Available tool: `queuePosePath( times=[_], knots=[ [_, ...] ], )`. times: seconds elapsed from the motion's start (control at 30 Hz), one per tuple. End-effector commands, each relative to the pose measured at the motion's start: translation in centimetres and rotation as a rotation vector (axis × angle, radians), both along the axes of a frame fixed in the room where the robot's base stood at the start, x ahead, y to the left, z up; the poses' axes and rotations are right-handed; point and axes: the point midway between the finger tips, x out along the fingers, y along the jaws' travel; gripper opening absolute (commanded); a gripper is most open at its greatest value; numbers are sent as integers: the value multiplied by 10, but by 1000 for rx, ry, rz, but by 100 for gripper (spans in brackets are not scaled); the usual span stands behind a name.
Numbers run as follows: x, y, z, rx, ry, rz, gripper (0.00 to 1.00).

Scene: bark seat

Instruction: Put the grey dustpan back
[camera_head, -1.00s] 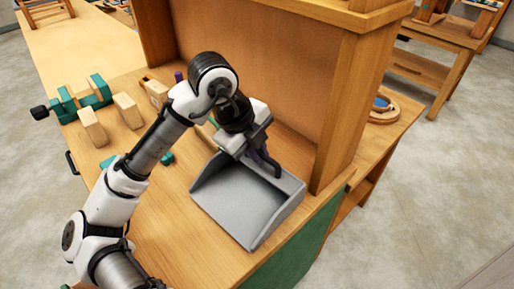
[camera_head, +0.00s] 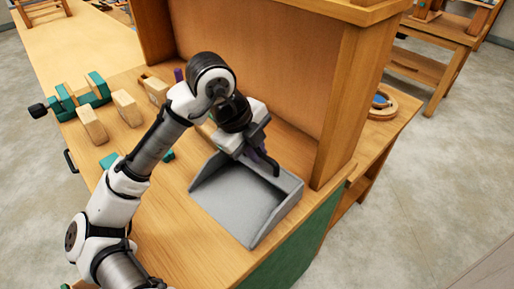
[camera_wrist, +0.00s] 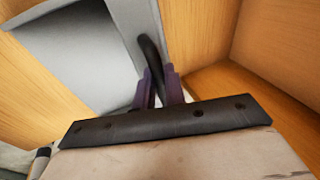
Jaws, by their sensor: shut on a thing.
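The grey dustpan (camera_head: 240,200) rests on or just above the wooden bench top near its front right corner, its wide opening facing the front edge. My gripper (camera_head: 262,158) is over its back wall, with purple fingers pointing down. In the wrist view my gripper (camera_wrist: 162,88) has its fingers closed around the dark curved handle of the dustpan (camera_wrist: 80,45). The dustpan's back wall lies right beside the fingers. Whether its base touches the bench cannot be told.
An upright wooden panel (camera_head: 265,70) with a post (camera_head: 345,110) stands right behind the dustpan. Several wooden blocks (camera_head: 125,107) and a green clamp (camera_head: 85,97) sit at the back left. A round wooden tray (camera_head: 382,104) lies beyond the post. Bare bench shows left of the dustpan.

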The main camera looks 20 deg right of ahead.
Motion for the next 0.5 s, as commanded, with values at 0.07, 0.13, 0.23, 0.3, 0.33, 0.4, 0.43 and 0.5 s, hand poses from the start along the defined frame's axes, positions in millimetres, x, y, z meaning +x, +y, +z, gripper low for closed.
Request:
queuePosePath(
  times=[0.07,0.13,0.23,0.3,0.33,0.4,0.43,0.5],
  knots=[
    [0,0,0,0,0,0,0],
    [0,0,0,0,-1,0,0],
    [0,0,0,0,-1,0,0],
    [0,0,0,0,-1,0,0],
    [0,0,-1,0,-1,0,0],
    [0,0,-2,0,0,0,0],
    [0,0,-2,0,0,0,0],
    [0,0,-4,0,0,0,0]
  ],
)
